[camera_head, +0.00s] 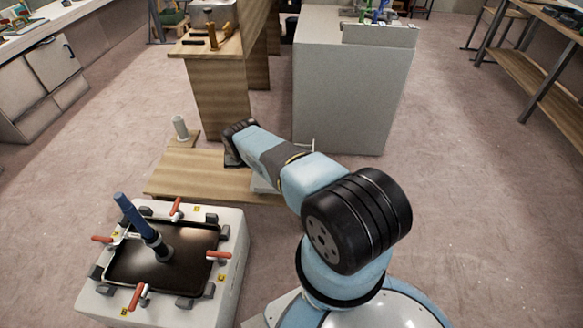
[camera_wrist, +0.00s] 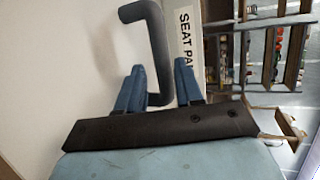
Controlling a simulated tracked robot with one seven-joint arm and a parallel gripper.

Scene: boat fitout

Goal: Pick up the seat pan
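A pale surface (camera_wrist: 75,50) fills the left of the wrist view. A label (camera_wrist: 186,37) there reads "SEAT PA", and its end is cut off. I take this to be the seat pan, but its full outline is hidden. A dark grey bent handle (camera_wrist: 155,40) stands out beside the label. My gripper (camera_wrist: 160,80) has its two blue fingers apart, one on each side of the handle's bar, and firm contact is not visible. In the head view a pale piece (camera_head: 262,186) shows under my arm at the wooden board, and my fingertips are hidden.
A pale fixture (camera_head: 222,272) with red-handled clamps holds a dark tray (camera_head: 190,262) and a blue-handled tool (camera_head: 137,217) at lower left. A grey cabinet (camera_head: 345,95) and wooden bench (camera_head: 220,95) stand ahead. A wooden board (camera_head: 185,178) lies low. Floor at right is clear.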

